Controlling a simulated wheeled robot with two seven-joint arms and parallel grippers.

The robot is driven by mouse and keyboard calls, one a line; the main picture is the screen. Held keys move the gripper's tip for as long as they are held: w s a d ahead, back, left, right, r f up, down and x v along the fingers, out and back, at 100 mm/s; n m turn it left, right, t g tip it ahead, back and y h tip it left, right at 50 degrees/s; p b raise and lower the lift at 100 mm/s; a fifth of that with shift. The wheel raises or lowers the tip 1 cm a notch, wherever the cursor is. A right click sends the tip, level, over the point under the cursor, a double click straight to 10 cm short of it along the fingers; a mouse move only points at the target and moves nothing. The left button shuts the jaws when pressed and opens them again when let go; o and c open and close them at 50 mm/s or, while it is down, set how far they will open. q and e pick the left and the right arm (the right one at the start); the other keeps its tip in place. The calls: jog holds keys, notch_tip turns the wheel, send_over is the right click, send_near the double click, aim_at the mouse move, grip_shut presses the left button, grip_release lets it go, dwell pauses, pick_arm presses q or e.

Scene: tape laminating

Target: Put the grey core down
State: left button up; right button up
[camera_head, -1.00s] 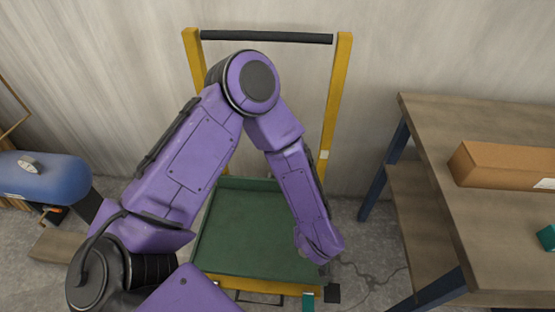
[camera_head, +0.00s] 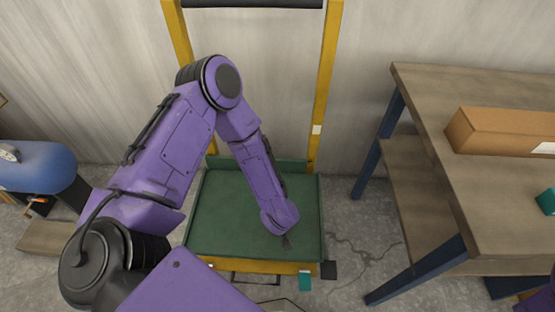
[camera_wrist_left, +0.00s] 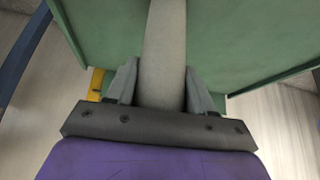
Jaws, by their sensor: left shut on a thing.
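The grey core (camera_wrist_left: 164,55) is a long, pale grey cylinder in the left wrist view. My left gripper (camera_wrist_left: 162,88) is shut on it, with one finger on each side. The green cart tray (camera_wrist_left: 225,35) shows behind the core; I cannot tell whether the core touches it. In the head view my left gripper (camera_head: 286,241) is over the front right part of the green tray (camera_head: 215,215). The core cannot be made out there. My right gripper is not in view.
The tray has raised edges and a yellow frame (camera_head: 326,80). A wooden workbench (camera_head: 430,95) stands at the right with a cardboard box (camera_head: 505,132) and a teal block (camera_head: 547,201) on it. A blue tank (camera_head: 35,165) stands at the left.

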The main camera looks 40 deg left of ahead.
pick_arm(q)
jog(key=o, duration=1)
jog(key=shift+f, duration=0.15)
jog(key=shift+o, duration=0.2)
jog(key=p+v, duration=0.4)
jog(key=v, duration=0.8)
jog(key=s+a+f, duration=0.4)
jog(key=s, duration=0.3)
jog(key=s+a+f+m+g, duration=0.1)
jog(key=s+a+f, duration=0.3)
jog(key=s, duration=0.3)
jog(key=shift+s+a+g, duration=0.25)
jog(key=shift+a+g, duration=0.05)
jog(key=shift+a, duration=0.1)
jog(key=shift+f, duration=0.15)
